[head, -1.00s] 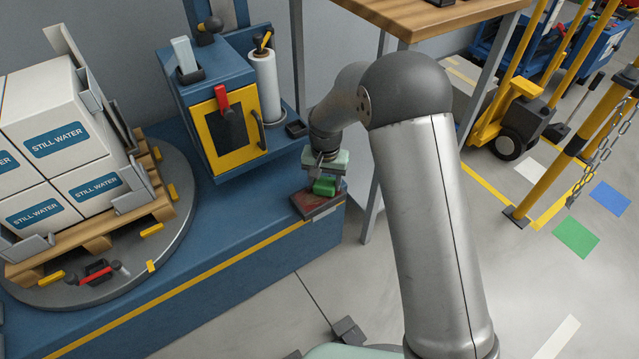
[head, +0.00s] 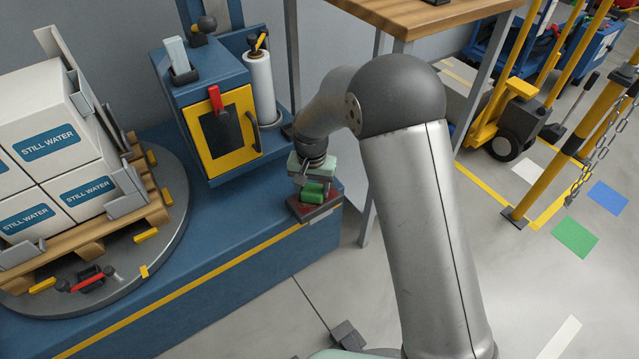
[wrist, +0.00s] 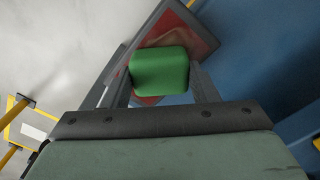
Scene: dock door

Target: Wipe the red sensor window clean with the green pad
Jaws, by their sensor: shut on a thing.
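My gripper (head: 312,186) is shut on the green pad (wrist: 160,71), which sits between its two fingers in the wrist view. In the head view the green pad (head: 314,194) is low over the red sensor window (head: 325,206), at the corner of the blue platform. In the wrist view the dark-framed red window (wrist: 196,40) shows beyond the pad, with a paler brownish smear on it. The pad hides part of the window. I cannot tell whether the pad touches the glass.
A blue cabinet with a yellow door (head: 222,132) and a paper roll (head: 262,90) stand behind to the left. A turntable (head: 165,235) carries boxes (head: 50,145) on a pallet. A wooden-topped table (head: 430,20) stands close behind my arm.

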